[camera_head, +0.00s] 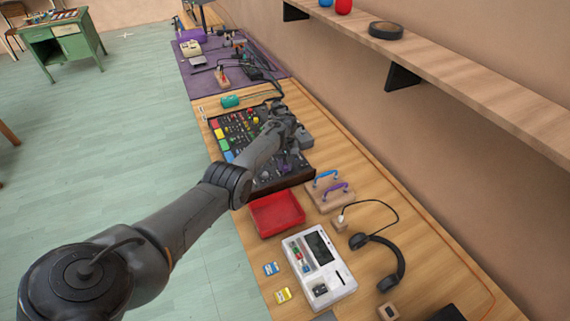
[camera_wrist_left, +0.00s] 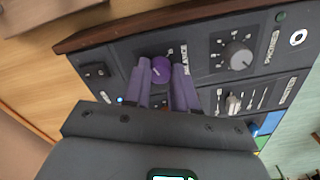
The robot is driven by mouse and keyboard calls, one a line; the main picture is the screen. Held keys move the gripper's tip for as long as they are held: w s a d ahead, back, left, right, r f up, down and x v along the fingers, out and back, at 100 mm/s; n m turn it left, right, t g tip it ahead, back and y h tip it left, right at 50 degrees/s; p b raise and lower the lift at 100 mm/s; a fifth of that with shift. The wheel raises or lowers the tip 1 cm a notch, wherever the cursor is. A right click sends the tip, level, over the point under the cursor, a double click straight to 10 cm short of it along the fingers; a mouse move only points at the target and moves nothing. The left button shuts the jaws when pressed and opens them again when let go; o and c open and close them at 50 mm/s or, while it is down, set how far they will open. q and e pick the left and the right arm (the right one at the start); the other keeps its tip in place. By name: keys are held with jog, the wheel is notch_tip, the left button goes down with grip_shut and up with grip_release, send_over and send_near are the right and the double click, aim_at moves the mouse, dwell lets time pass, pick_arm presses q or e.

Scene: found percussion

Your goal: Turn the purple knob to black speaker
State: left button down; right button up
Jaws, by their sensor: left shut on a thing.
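The purple knob (camera_wrist_left: 161,69) sits on the dark front panel of the control console (camera_wrist_left: 205,65) in the left wrist view. My left gripper (camera_wrist_left: 163,66) has its two purple-tinted fingers on either side of the knob, shut on it. A small white mark shows on the knob's face. Small pale markings and lettering lie beside it, too small to read surely; I cannot make out a black speaker mark. In the head view my left arm reaches over the console (camera_head: 262,185) and hides part of it. My right gripper is not in view.
A grey knob (camera_wrist_left: 238,56) and a silver control (camera_wrist_left: 233,103) are near the purple one. A shelf (camera_head: 460,75) overhangs at right.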

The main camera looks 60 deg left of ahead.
pick_arm(q)
jog(key=m, duration=0.2)
jog(key=shift+r+m, duration=0.1)
jog(key=shift+m, duration=0.3)
jog(key=m, duration=0.3)
jog(key=shift+m, duration=0.3)
jog(key=m+b, duration=0.1)
jog(key=m, duration=0.4)
jog(key=shift+m, duration=0.8)
jog(key=c, duration=0.9)
grip_release()
